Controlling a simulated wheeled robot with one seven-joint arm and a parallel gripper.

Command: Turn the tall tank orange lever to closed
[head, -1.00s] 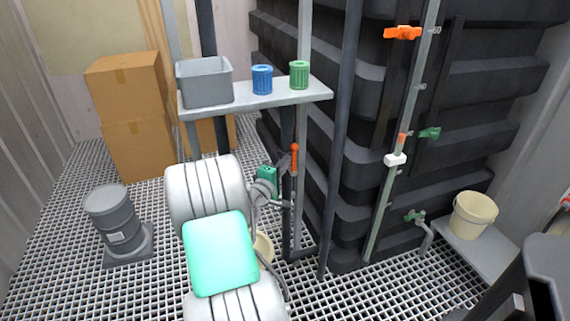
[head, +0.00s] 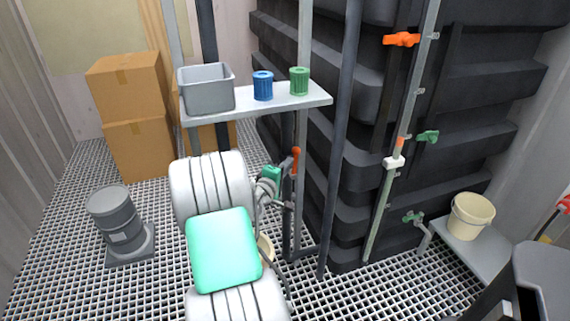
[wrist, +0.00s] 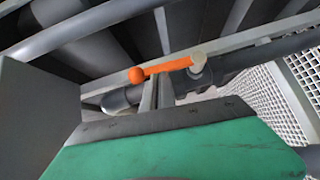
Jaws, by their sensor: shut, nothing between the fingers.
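An orange lever (head: 295,161) with a ball end stands close to upright on a thin pipe in front of the dark ribbed tank (head: 345,140). In the wrist view the orange lever (wrist: 160,70) lies nearly level across the picture, its ball at the left and its pale pivot at the right. My gripper (head: 283,168) is shut and empty, just left of the lever in the head view. In the wrist view my gripper (wrist: 155,120) is below the lever. I cannot tell whether it touches it. Another orange handle (head: 402,39) sits higher on the tank's front pipe.
A shelf (head: 300,100) with a grey bin (head: 207,88), a blue cup (head: 263,85) and a green cup (head: 299,80) is above my gripper. Upright posts (head: 340,150) stand right of the lever. Green valve handles (head: 428,137) are farther right.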

